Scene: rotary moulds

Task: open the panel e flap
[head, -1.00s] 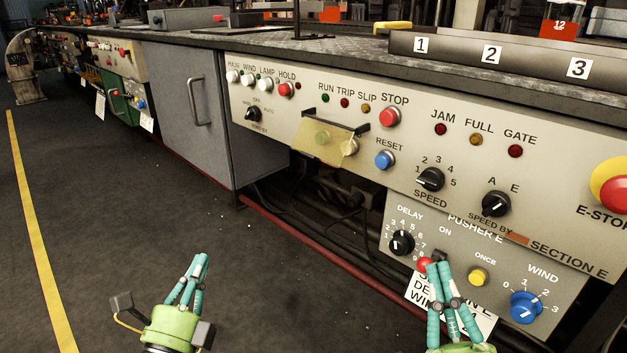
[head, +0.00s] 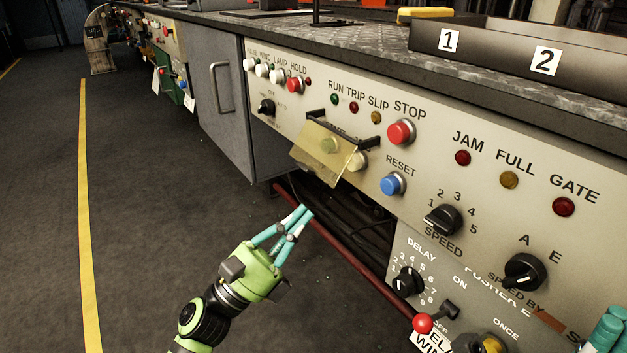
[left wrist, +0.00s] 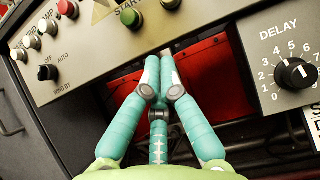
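The flap (head: 326,153) is a see-through yellow cover on the pale panel front (head: 425,180). It hangs slanting outward between two dark brackets, over the green start button (head: 328,146) and a pale button. My left gripper (head: 303,211) is below the flap, apart from it, with its teal fingers together and nothing between them. In the left wrist view the fingertips (left wrist: 160,58) meet below the green start button (left wrist: 131,17); the flap itself is not clear there. My right gripper (head: 606,335) shows only partly at the bottom right corner.
A blue reset button (head: 392,184), a red stop button (head: 401,132) and the speed knob (head: 443,220) are right of the flap. A red-knobbed lever (head: 424,323) sticks out lower down. A grey cabinet (head: 210,95) stands left. The floor in front is clear.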

